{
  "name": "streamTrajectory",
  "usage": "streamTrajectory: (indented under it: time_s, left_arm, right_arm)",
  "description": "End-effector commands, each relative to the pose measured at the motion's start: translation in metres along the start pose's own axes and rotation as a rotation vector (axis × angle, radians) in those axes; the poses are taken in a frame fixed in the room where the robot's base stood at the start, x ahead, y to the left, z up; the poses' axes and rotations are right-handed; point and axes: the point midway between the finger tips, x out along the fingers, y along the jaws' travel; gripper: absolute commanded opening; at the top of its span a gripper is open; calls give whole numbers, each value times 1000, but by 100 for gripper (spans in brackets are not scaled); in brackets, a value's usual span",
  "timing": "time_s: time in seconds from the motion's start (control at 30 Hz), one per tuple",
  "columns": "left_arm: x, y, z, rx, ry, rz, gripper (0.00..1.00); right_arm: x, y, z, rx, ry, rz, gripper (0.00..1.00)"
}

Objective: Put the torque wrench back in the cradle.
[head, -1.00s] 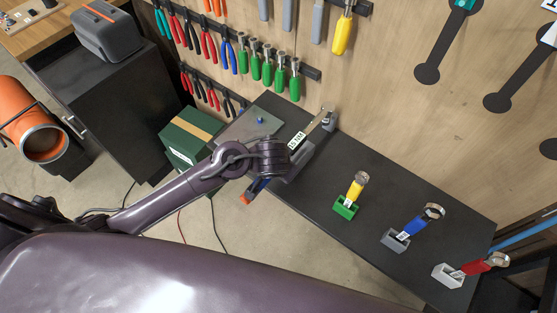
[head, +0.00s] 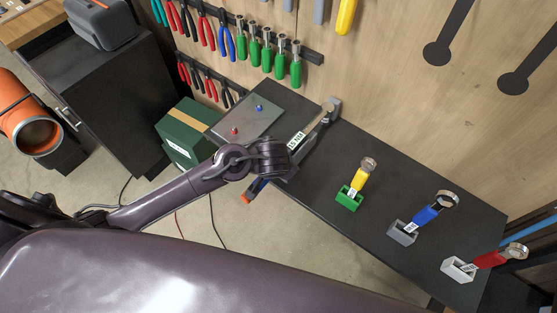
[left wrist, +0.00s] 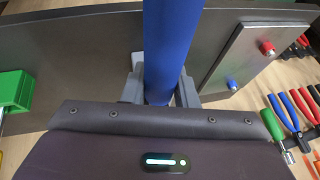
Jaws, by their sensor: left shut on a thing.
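The torque wrench has a blue handle (left wrist: 172,50) with an orange end, a white label (head: 297,141) and a grey shaft. My left gripper (head: 283,172) is shut on its handle; the two grey fingers flank the handle in the left wrist view (left wrist: 170,95). The wrench slants over the dark bench top, its far end at a small grey bracket (head: 334,104) by the wall panel. I cannot tell whether this bracket is the cradle, or whether the wrench touches it. My left wrist hides part of the handle. My right gripper is not in view.
Green (head: 349,199), grey (head: 402,232) and white (head: 458,270) holders with yellow, blue and red tools stand along the dark bench (head: 345,235). A metal plate (head: 245,120) with red and blue knobs lies behind my wrist. Pliers and screwdrivers hang on the wall.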

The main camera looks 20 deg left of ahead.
Motion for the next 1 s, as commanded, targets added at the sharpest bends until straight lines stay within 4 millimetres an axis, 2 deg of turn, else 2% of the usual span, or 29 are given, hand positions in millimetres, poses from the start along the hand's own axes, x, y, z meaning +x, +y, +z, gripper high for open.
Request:
streamTrajectory:
  time_s: [1.0]
  left_arm:
    - [6,1,1,-3,5,0,0]
  right_arm:
    - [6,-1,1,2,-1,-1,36]
